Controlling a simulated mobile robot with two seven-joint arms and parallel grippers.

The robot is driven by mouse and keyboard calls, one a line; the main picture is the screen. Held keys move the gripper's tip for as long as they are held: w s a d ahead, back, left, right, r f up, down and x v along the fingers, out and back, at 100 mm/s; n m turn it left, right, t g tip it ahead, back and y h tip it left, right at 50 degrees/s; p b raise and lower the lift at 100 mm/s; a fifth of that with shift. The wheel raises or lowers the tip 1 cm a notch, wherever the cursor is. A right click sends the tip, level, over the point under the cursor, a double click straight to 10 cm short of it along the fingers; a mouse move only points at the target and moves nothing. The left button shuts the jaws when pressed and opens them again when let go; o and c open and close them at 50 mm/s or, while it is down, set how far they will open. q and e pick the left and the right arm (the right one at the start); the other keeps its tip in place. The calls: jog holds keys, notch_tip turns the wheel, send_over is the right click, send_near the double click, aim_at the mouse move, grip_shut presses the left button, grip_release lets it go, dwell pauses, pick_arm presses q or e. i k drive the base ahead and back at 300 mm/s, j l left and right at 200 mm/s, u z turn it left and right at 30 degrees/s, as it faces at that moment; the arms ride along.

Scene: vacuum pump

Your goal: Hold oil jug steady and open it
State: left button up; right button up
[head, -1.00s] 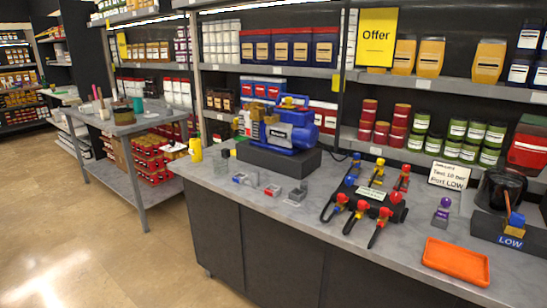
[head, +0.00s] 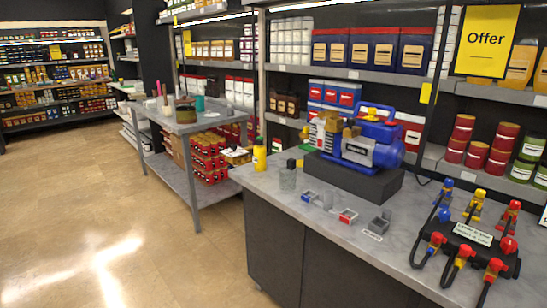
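A yellow bottle with a dark cap (head: 259,155), which looks like the oil jug, stands upright at the left end of the grey counter (head: 262,180). A blue vacuum pump (head: 368,140) sits on a dark block to its right. Neither of my grippers shows in the head view, so nothing of mine is seen touching the bottle.
Red- and blue-handled hoses (head: 465,240) lie at the right. A side table (head: 205,122) stands behind left. The floor (head: 130,220) at left is clear.

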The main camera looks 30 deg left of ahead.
aim_at(259, 158)
jog(key=i+j+z, duration=0.1)
jog(key=j, duration=0.3)
jog(key=i+j+z, duration=0.1)
jog(key=j, duration=0.35)
jog(key=i+j+z, duration=0.15)
jog(key=j, duration=0.3)
jog(key=i+j+z, duration=0.1)
jog(key=j, duration=0.3)
jog(key=i+j, duration=0.1)
jog(key=j, duration=0.4)
jog(key=i+j, duration=0.1)
jog(key=j, duration=0.45)
jog(key=i+j, duration=0.1)
jog(key=j, duration=0.4)
jog(key=i+j, duration=0.1)
jog(key=j, duration=0.4)
jog(key=i+j, duration=0.1)
jog(key=j, duration=0.45)
jog(key=i+j+z, duration=0.1)
jog(key=j, duration=0.4)
